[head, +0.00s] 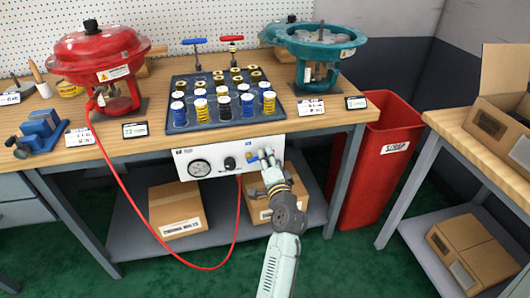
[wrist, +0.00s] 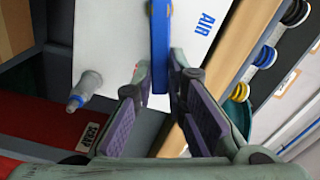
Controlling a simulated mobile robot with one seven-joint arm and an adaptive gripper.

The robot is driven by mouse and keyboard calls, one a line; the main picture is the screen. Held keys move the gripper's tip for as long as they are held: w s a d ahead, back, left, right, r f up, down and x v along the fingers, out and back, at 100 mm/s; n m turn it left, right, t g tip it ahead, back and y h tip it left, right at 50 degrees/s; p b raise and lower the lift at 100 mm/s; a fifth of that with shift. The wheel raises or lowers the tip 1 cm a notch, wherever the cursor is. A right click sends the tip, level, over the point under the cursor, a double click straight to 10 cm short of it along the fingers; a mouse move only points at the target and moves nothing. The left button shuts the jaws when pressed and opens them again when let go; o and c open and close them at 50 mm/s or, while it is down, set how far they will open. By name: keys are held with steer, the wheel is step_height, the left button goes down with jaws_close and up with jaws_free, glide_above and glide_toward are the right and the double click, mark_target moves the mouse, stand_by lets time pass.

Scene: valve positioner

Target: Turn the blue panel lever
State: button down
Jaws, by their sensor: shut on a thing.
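The blue panel lever (wrist: 160,40) is a flat blue bar in the wrist view, running down from the top edge across the white panel (wrist: 115,40), next to the word AIR. My gripper (wrist: 159,72) has a finger on each side of the bar and is shut on it. In the head view my gripper (head: 268,160) is at the right part of the white panel (head: 180,160) under the bench top. Only a bit of blue (head: 252,157) shows there beside the fingers; the rest of the lever is hidden.
The panel carries a round gauge (head: 200,168) and a black knob (head: 230,163). A red hose (head: 150,222) loops below it. A silver fitting (wrist: 86,87) sticks out in the wrist view. A red scrap bin (head: 375,165) stands at right; cardboard boxes (head: 178,210) sit on the lower shelf.

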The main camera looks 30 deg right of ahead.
steer(key=shift+s+d+f+m+p, duration=0.1)
steer(key=shift+f+m+p, duration=0.3)
steer(key=shift+m, duration=0.55)
steer(key=shift+d+f+m+p, duration=0.15)
steer(key=shift+f+m, duration=0.3)
steer(key=shift+m, duration=0.5)
steer(key=shift+a, duration=0.1)
steer(key=c, duration=1.6)
jaws_free()
steer(key=v, duration=1.2)
